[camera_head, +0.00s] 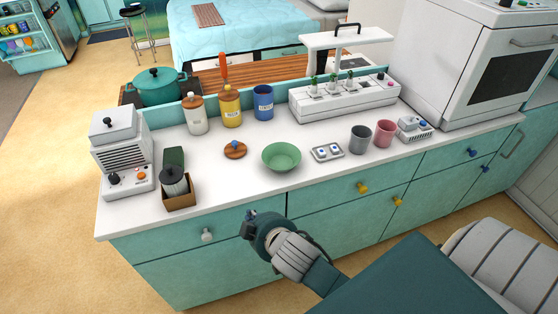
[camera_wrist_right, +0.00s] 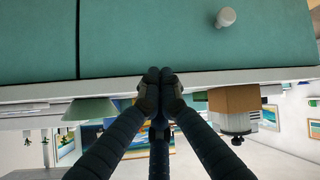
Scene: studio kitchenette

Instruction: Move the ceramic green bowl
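The green bowl (camera_head: 281,156) sits upright and looks empty on the white counter, near its middle. In the upside-down right wrist view, the bowl (camera_wrist_right: 90,111) shows left of the fingers, partly cut by the counter edge. My right gripper (camera_head: 250,222) is in front of the counter, below and left of the bowl and apart from it. Its fingertips (camera_wrist_right: 160,76) are together in the wrist view with nothing between them. My left gripper is not in view.
The white counter (camera_head: 226,178) has free room in front of the bowl. A wooden trivet (camera_head: 235,149) lies left of the bowl, and a white tray (camera_head: 326,152) lies right of it. Grey (camera_head: 360,138) and pink (camera_head: 384,133) cups stand further right. A brown box (camera_head: 179,196) stands at left.

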